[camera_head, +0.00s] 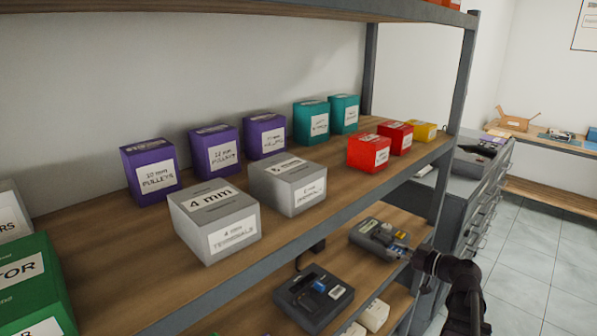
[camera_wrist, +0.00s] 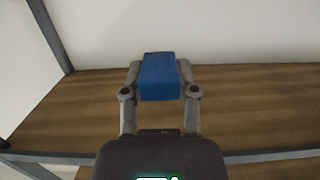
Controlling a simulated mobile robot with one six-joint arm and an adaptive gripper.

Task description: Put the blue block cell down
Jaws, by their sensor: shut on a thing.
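The blue block cell (camera_wrist: 160,76) is between the two fingers of my gripper (camera_wrist: 160,82) in the wrist view. The gripper is shut on it, with a finger on each side. Behind and below the block lies a bare wooden shelf board (camera_wrist: 70,105). I cannot tell whether the block touches the board. In the head view my gripper (camera_head: 418,257) is at the right end of the lower shelf, beside a grey device (camera_head: 372,231). The block is too small there to make out clearly.
The upper shelf (camera_head: 110,250) holds purple boxes (camera_head: 150,172), grey boxes (camera_head: 215,220), teal boxes (camera_head: 311,121) and red boxes (camera_head: 369,153). A dark device (camera_head: 314,296) is on the lower shelf. A metal post (camera_head: 462,80) stands close to my arm. A grey drawer cabinet (camera_head: 475,195) is behind it.

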